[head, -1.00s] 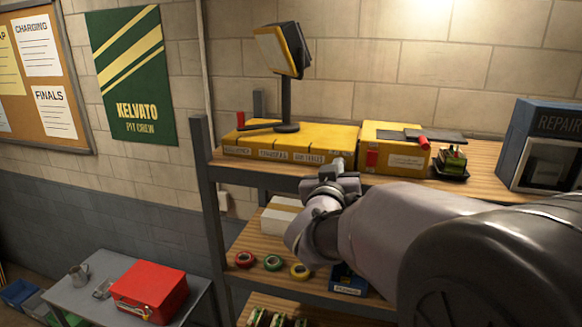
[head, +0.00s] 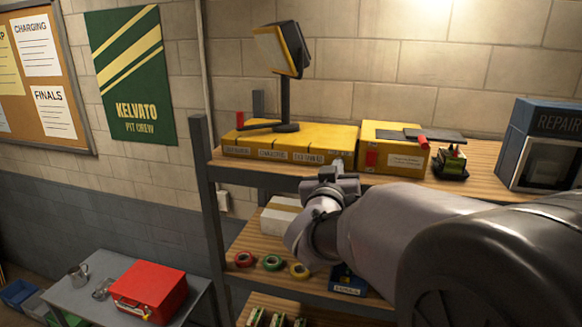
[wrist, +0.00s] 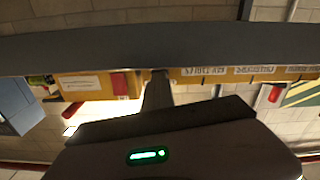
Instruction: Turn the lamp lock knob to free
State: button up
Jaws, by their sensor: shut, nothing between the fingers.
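The work lamp (head: 280,50), with a yellow and black head on a dark post, stands on a low yellow case (head: 290,143) on the top shelf. I cannot make out a lock knob on it for certain. My gripper (head: 338,164) is shut and empty. Its tip is in front of the right end of the yellow case, below and to the right of the lamp. In the wrist view my gripper (wrist: 158,76) points at the yellow case (wrist: 228,73), which shows upside down; the lamp is not visible there.
A yellow box (head: 392,150) with a red part and a red-ended dark lever (head: 430,137) stands to the right. The shelf edge (head: 265,178) runs just by my gripper.

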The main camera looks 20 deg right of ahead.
jog(key=o, duration=0.3)
jog(key=shift+f, duration=0.1)
jog(key=shift+o, duration=0.7)
jog(key=shift+s+d, duration=0.15)
jog(key=shift+a+f, duration=0.25)
jog(key=b+v, duration=0.2)
jog(key=v, duration=1.6)
jog(key=shift+a, duration=0.15)
jog(key=shift+s+r, duration=0.1)
